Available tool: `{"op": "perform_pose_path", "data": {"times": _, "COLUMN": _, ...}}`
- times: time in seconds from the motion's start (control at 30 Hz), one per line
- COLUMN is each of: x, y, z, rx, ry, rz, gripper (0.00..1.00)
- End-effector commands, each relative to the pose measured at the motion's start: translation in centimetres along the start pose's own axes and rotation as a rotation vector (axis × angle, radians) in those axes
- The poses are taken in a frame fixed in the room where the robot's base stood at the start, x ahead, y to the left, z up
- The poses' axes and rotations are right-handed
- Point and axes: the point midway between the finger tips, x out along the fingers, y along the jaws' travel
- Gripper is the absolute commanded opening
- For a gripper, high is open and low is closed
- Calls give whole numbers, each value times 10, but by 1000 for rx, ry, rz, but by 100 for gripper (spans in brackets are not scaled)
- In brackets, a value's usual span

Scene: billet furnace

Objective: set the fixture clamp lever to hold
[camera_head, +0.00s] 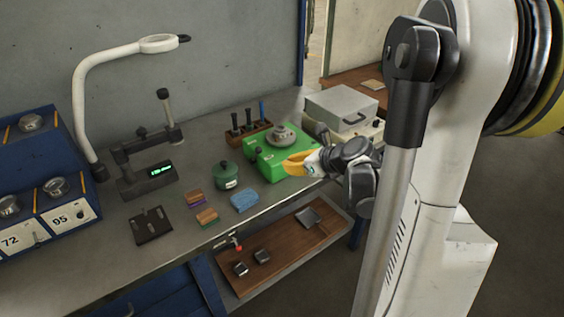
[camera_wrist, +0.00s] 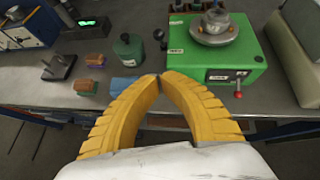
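The green fixture (camera_wrist: 188,60) stands at the back right of the bench in the wrist view, with a round grey part on top. Its front face carries a dark panel with two white labels and a clamp lever with a red knob (camera_wrist: 238,94), hanging downward near the right label. The label text is too small to read surely. In the head view the green fixture (camera_head: 270,168) shows, but its lever is hidden. My gripper (camera_wrist: 158,77) has yellow fingers with tips together and nothing between them. It is in front of the fixture, left of the lever and apart from it.
A green pot (camera_head: 228,176), a blue sponge (camera_head: 244,200) and small blocks (camera_head: 206,216) lie left of the fixture. A grey case (camera_head: 341,107) stands to its right. Another red knob (camera_head: 237,244) shows at the bench front above a wooden shelf (camera_head: 285,250).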

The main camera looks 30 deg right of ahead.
Motion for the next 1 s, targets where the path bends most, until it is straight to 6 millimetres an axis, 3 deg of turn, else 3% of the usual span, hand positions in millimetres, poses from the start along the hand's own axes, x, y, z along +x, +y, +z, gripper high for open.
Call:
{"op": "perform_pose_path", "data": {"times": 0.4, "x": 89, "y": 1, "z": -1, "rx": -2, "ry": 0, "rz": 2, "gripper": 0}}
{"op": "perform_pose_path", "data": {"times": 0.67, "x": 108, "y": 1, "z": 24, "rx": -2, "ry": 1, "rz": 1, "gripper": 0}}
{"op": "perform_pose_path", "data": {"times": 1.0, "x": 110, "y": 0, "z": 28, "rx": -1, "ry": 1, "rz": 0, "gripper": 0}}
